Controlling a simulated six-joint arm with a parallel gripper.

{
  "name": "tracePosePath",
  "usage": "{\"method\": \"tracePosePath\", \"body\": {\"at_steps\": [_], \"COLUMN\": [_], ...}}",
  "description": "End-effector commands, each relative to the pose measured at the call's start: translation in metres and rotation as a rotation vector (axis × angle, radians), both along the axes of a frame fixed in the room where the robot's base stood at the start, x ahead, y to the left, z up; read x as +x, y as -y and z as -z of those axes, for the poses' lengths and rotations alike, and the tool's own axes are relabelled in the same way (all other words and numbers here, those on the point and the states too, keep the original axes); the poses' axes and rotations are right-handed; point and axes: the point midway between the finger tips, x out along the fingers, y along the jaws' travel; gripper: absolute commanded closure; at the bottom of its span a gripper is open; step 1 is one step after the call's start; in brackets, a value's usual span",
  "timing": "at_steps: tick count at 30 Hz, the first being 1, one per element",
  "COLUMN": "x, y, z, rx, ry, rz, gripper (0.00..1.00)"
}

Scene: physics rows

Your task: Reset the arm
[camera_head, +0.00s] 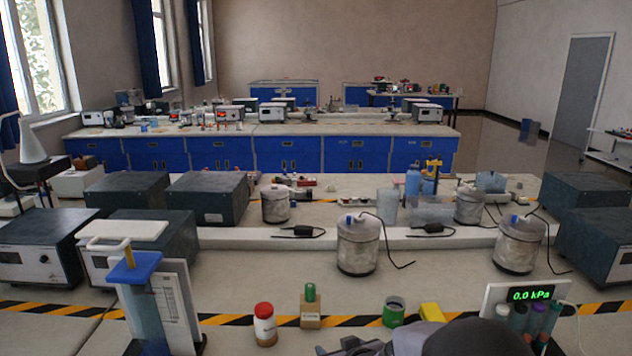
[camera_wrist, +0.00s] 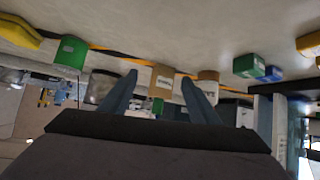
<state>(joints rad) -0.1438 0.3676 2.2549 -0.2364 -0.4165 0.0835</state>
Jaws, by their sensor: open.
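My gripper (camera_wrist: 160,77) shows in the wrist view with its two dark fingers spread apart and nothing between them. In the head view, dark rounded parts of my arm (camera_head: 475,338) show at the bottom edge, right of centre; the fingertips are not clear there. Beyond the fingers in the wrist view are a small cardboard box (camera_wrist: 162,84) and a jar (camera_wrist: 208,76). The wrist view looks upside down, with the bench surface at the top. The fingers appear apart from these things.
In the head view, a red-capped jar (camera_head: 264,326), a cardboard box with a green cylinder (camera_head: 310,308), a green can (camera_head: 393,313) and a yellow block (camera_head: 431,313) stand near the front. A blue-topped stand (camera_head: 140,290) is at left, a pressure display (camera_head: 530,296) at right. Metal canisters (camera_head: 357,248) stand behind.

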Motion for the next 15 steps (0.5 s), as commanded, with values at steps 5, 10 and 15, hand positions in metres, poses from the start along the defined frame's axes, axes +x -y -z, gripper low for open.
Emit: {"method": "tracePosePath", "body": {"at_steps": [5, 10, 15], "x": [-0.072, -0.158, -0.233], "y": [0.053, 0.085, 0.097], "z": [-0.009, -0.016, -0.026], "rx": [-0.073, -0.104, -0.105], "ry": [-0.273, -0.541, -0.758], "rz": [0.128, 0.222, 0.274], "gripper": [0.44, 0.44, 0.44]}}
